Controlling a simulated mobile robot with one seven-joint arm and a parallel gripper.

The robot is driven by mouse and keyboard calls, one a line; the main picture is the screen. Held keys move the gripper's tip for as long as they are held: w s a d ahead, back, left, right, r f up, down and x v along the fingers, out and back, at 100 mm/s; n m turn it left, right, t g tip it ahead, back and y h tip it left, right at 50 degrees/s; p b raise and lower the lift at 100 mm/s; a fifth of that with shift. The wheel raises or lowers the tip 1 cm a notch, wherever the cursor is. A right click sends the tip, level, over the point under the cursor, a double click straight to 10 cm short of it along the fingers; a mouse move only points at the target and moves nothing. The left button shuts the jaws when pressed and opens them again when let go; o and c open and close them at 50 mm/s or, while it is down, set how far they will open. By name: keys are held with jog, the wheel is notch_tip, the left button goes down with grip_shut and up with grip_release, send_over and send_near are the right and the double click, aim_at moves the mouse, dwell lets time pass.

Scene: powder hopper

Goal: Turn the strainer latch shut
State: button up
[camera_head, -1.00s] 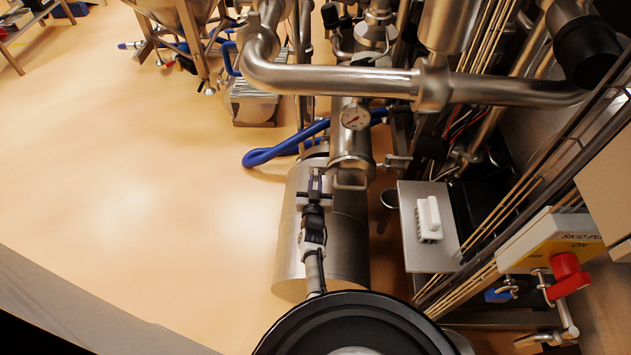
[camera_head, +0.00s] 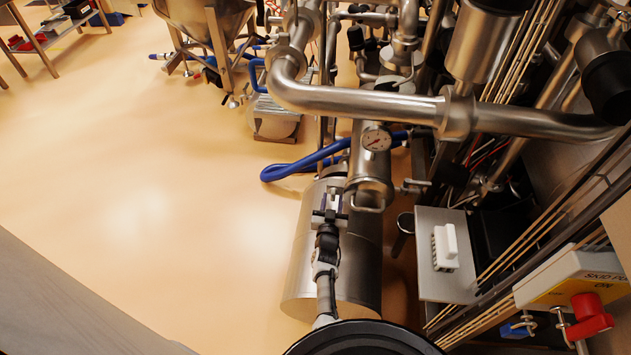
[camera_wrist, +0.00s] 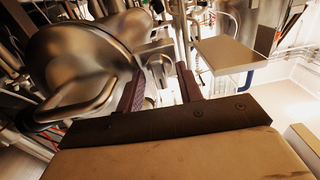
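The steel strainer body (camera_head: 368,170) hangs below the big pipe, with a dial gauge on it. A U-shaped metal handle (camera_head: 368,207) sits at its lower end; I take it to be the latch, though I cannot be sure. In the wrist view a curved bar handle (camera_wrist: 85,108) stands off a rounded steel body (camera_wrist: 80,60) on the left, apart from my fingers. My gripper (camera_head: 331,203) is just left of the U-shaped handle and above a steel drum. In the wrist view my gripper (camera_wrist: 160,80) has its two dark fingers apart, with nothing seen held between them.
The steel drum (camera_head: 350,265) lies beneath my gripper. A blue hose (camera_head: 290,168) loops to the left. A grey panel with a white block (camera_head: 445,250) and a red switch handle (camera_head: 588,312) are on the right. Open floor (camera_head: 130,190) fills the left.

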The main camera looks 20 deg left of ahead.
jog(key=m+b, duration=0.1)
jog(key=m, duration=0.4)
jog(key=shift+f, duration=0.1)
jog(key=m+b, duration=0.1)
jog(key=m, duration=0.2)
jog(key=shift+m, duration=0.3)
jog(key=m+b, duration=0.1)
jog(key=m, duration=0.3)
jog(key=shift+m, duration=0.4)
jog(key=m, duration=0.4)
jog(key=shift+m, duration=0.3)
jog(key=p+v, duration=0.3)
jog(key=v, duration=1.1)
jog(key=w+a+r+n+t+y+b, duration=0.1)
jog(key=w+a+r+n+y, duration=0.15)
jog(key=a+r, duration=0.4)
jog(key=w+a+r+n+t+y+b, duration=0.1)
jog(key=a+r+n+y, duration=0.2)
jog(key=r, duration=0.7)
jog(key=s+a+r+n+y+b, duration=0.1)
jog(key=a+r, duration=0.3)
jog(key=r, duration=0.5)
jog(key=s+a+r+n+y+b, duration=0.1)
jog(key=s+a+r+n+y, duration=0.1)
jog(key=r, duration=0.8)
jog(key=a+n+y, duration=0.1)
jog(key=a+n, duration=0.1)
jog(key=shift+a+n+t+y, duration=0.3)
jog(key=shift+n+t+y, duration=0.05)
jog(key=shift+t, duration=0.05)
